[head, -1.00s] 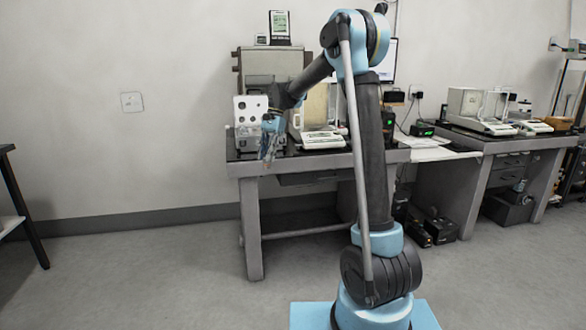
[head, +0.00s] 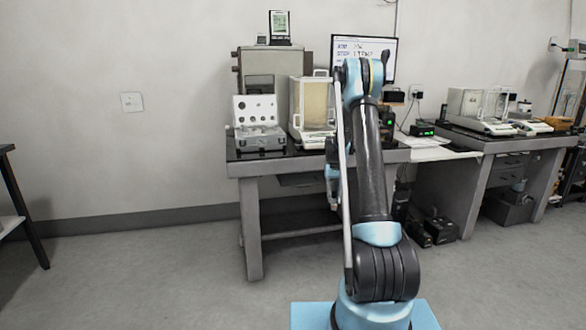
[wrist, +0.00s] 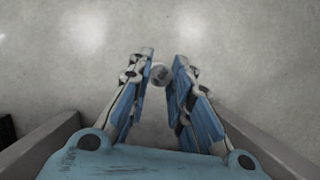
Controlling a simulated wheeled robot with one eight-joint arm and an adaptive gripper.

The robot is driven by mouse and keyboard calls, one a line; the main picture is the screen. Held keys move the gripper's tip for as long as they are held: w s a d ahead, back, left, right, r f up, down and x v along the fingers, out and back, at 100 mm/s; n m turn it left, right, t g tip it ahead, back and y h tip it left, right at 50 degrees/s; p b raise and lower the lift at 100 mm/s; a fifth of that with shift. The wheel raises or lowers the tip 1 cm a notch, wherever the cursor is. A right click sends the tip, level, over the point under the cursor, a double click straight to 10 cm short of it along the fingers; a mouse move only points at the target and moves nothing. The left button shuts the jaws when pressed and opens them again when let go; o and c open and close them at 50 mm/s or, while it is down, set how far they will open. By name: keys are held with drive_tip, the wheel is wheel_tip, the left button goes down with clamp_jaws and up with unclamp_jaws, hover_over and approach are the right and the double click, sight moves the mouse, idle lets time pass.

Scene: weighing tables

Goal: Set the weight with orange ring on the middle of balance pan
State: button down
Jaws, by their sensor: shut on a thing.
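In the wrist view, my gripper (wrist: 164,62) is shut on a small round grey metal weight (wrist: 160,76) between its fingertips. I cannot make out an orange ring on it. Grey floor shows beneath it. In the head view, my gripper is mostly hidden behind my arm, low at the table's front edge. A balance with a tall glass draft shield (head: 312,98) stands on the left table; its right side is partly covered by my arm. Its pan cannot be made out.
An open weight case (head: 258,142) with a perforated lid stands left of the balance on the left table (head: 246,171). A monitor (head: 375,48) is behind my arm. More balances (head: 482,108) stand on the right table. Open floor lies to the left.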

drive_tip(key=s+f, duration=0.6)
drive_tip(key=f, duration=0.1)
drive_tip(key=shift+f, duration=0.35)
drive_tip(key=shift+d, duration=0.1)
